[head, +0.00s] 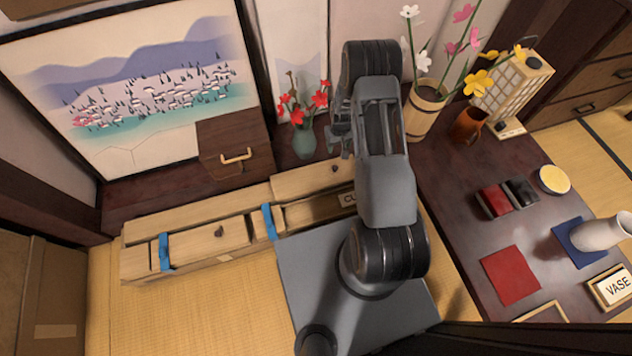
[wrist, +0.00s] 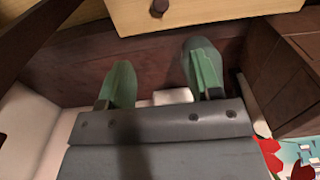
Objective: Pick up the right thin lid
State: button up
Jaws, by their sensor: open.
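The right thin lid (head: 300,181) is a pale wooden board with a small dark round knob. In the head view it lies at the right end of the long wooden box, partly hidden by my arm. In the wrist view the lid (wrist: 210,14) crosses the top, with its knob near the top edge. My gripper (wrist: 160,68) is open, its two green fingers apart with nothing between them. The fingers appear below the lid's edge in the picture, and the knob is not between them. In the head view my gripper (head: 338,138) is largely hidden by my arm.
A left lid (head: 190,243) with a knob and two blue straps (head: 268,222) are on the box. Red flowers in a green vase (head: 304,141) and a brown chest (head: 232,148) stand behind. A bamboo vase (head: 425,112) stands right of my arm. A dark table (head: 455,200) holds several items.

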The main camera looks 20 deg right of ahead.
jog(key=b, duration=0.3)
send_over(335, 167)
jog(key=f, duration=1)
jog(key=shift+d+f, duration=0.2)
jog(key=shift+f, duration=0.05)
jog(key=shift+a+f+b, duration=0.15)
jog(key=shift+f+b, duration=1.1)
jog(key=shift+f, duration=1.45)
jog(key=shift+r, duration=0.1)
jog(key=c, duration=1.1)
